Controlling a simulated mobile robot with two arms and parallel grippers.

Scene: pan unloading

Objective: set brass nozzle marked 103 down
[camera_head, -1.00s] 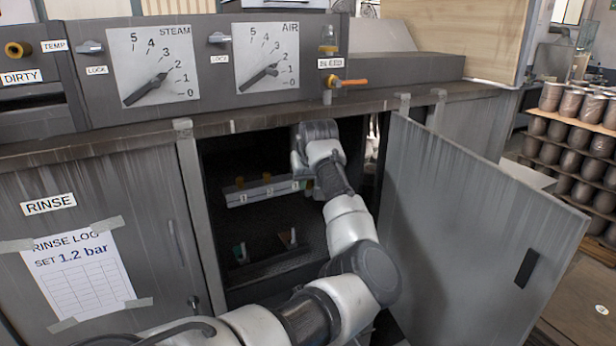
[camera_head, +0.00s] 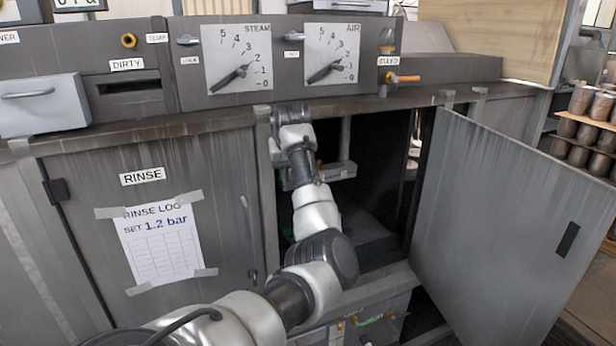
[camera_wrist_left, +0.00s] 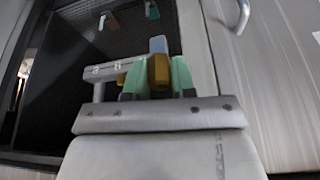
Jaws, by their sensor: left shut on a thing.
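My left gripper (camera_wrist_left: 157,82) is shut, its green fingertips on either side of a brass nozzle (camera_wrist_left: 158,70). A pale blue-grey part shows just beyond the brass; no 103 marking is readable. In the head view my left arm reaches to the left edge of the open cabinet, and its wrist hides the gripper and nozzle. A grey rack bar (camera_head: 338,172) is inside the cabinet, partly behind the arm. The rack bar also shows in the left wrist view (camera_wrist_left: 108,70), just left of the held nozzle, with a second small brass piece (camera_wrist_left: 120,80) at it.
The cabinet door (camera_head: 490,225) stands open on the right. The closed RINSE door (camera_head: 150,215) with a handle is on the left, close beside my arm. A counter ledge (camera_head: 220,125) runs above the opening. An orange-handled valve (camera_head: 405,78) sits above it.

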